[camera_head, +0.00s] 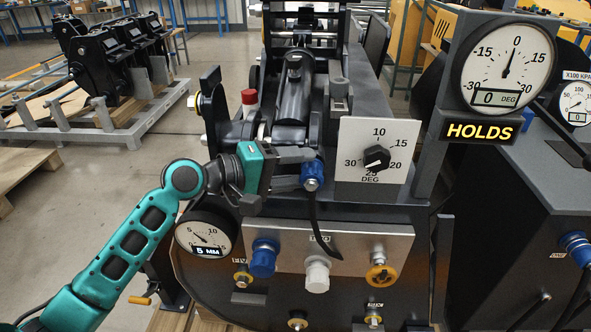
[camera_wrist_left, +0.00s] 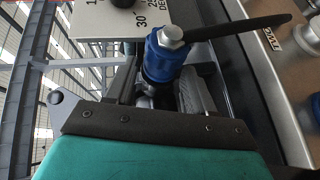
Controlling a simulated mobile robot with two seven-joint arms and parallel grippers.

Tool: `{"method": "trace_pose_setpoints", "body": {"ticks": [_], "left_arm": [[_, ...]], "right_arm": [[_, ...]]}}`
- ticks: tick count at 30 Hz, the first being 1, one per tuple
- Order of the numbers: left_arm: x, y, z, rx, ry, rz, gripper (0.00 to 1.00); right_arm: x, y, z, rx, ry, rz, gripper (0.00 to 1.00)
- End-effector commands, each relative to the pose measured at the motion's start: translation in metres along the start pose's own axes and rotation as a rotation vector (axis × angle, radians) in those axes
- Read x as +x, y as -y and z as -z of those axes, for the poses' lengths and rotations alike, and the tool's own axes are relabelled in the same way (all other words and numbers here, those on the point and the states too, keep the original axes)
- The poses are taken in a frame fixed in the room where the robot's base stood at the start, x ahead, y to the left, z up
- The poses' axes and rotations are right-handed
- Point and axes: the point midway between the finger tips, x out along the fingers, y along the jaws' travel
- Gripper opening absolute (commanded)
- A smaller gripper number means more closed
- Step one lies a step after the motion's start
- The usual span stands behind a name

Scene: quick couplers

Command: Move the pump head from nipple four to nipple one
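The pump head (camera_head: 312,176) looks like a blue ribbed piece with a metal tip and a long black tail hanging over the front panel. My left gripper (camera_head: 300,172) is shut on it, above the grey panel (camera_head: 345,240). In the left wrist view the pump head (camera_wrist_left: 160,60) sits between the fingertips of my left gripper (camera_wrist_left: 165,88), its black tail pointing right. The panel carries a blue fitting (camera_head: 264,258), a white fitting (camera_head: 317,274) and a yellow ringed fitting (camera_head: 380,276). My right gripper is not in view.
A white angle dial (camera_head: 375,150) stands just right of the gripper. A round gauge (camera_head: 205,235) is below my left arm. A large gauge and a "HOLDS" sign (camera_head: 480,131) stand at the right. Brass fittings (camera_head: 243,278) sit low on the machine.

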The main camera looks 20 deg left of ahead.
Motion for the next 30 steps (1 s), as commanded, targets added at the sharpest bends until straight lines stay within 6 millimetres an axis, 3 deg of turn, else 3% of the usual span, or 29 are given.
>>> {"method": "trace_pose_setpoints", "body": {"ticks": [6, 16, 30], "left_arm": [[0.000, 0.001, -0.001, -0.001, 0.003, 0.002, 0.73], [-0.006, 0.002, -0.001, -0.002, 0.004, 0.004, 0.73], [-0.094, 0.002, -0.001, -0.003, 0.003, 0.006, 0.73]], "right_arm": [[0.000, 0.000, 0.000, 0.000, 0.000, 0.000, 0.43], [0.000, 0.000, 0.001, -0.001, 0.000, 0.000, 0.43], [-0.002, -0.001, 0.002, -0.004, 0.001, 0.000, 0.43]]}}
